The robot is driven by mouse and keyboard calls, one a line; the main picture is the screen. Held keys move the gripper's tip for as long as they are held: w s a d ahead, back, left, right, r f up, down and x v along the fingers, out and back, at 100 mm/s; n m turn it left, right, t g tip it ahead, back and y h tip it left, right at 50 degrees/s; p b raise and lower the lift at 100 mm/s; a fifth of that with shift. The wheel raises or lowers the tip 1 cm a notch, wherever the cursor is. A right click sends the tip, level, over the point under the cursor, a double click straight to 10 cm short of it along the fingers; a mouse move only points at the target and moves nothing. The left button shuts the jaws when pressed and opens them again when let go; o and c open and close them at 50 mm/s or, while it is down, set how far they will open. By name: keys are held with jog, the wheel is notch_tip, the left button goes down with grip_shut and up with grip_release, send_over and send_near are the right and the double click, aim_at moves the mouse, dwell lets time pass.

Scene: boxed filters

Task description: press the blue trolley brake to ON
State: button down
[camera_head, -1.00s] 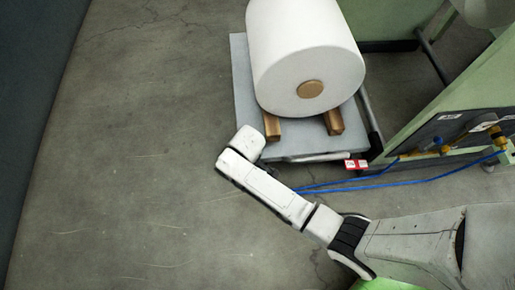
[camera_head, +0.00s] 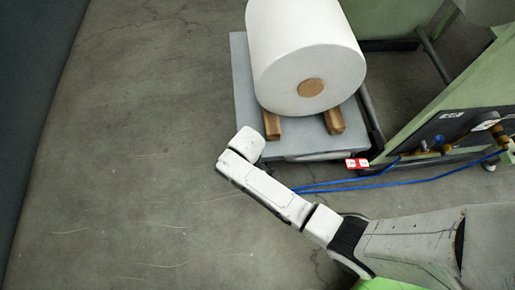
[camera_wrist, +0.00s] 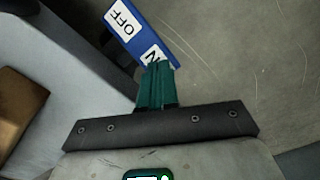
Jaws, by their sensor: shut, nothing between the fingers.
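The blue trolley brake (camera_wrist: 139,28) shows in the wrist view as a blue bar with white labels. One label reads OFF; the other, nearer my fingertips, is partly covered, with an N visible. My gripper (camera_wrist: 158,66) is shut and empty, its green fingertips over the edge of the partly covered label. I cannot tell whether they touch it. In the head view the grey trolley (camera_head: 243,85) carries a big white roll (camera_head: 305,50) on wooden blocks; my arm hides the brake and gripper there.
A green machine (camera_head: 440,110) with hoses and fittings stands at the right. Blue hoses (camera_head: 400,182) run across the floor behind my arm. A red and white tag (camera_head: 357,163) is at the trolley's front right corner. The floor (camera_head: 120,180) at left is clear.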

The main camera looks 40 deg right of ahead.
jog(key=shift+f+b, duration=0.4)
jog(key=shift+f, duration=0.4)
jog(key=shift+s, duration=0.1)
notch_tip(320, 180, up, 7)
jog(key=p, duration=0.8)
jog(key=shift+r, duration=0.15)
dwell(0.3)
dwell(0.5)
